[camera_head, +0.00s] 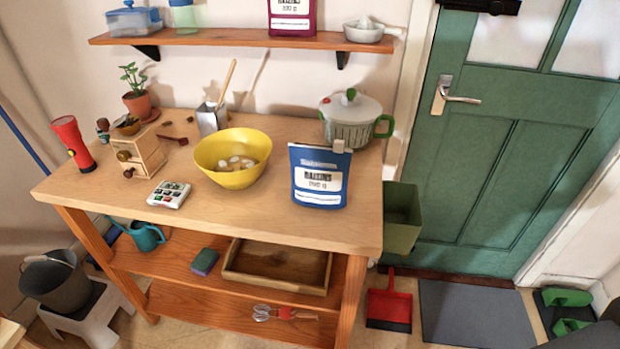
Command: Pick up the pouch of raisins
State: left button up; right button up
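A blue pouch of raisins (319,178) stands upright near the front right of the wooden workbench top (260,220). Neither of my grippers shows in the head view, and nothing is touching the pouch.
A yellow bowl (232,178) with pale pieces stands left of the pouch; a lidded white pot (351,118) stands behind it. A maroon pouch (291,17) is on the wall shelf (240,38). The bench is clear in front. A green bin (401,230) is at its right.

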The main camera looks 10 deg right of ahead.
aim_at(319, 176)
jog(key=l+u, duration=0.25)
jog(key=l, duration=0.65)
jog(key=l+u, duration=0.25)
jog(key=l, duration=1.45)
jog(key=k+l, duration=0.15)
jog(key=l, duration=1.4)
jog(key=i+j, duration=0.15)
jog(key=j, duration=0.15)
jog(key=i+j, duration=0.1)
jog(key=j, duration=0.2)
jog(key=u, duration=0.05)
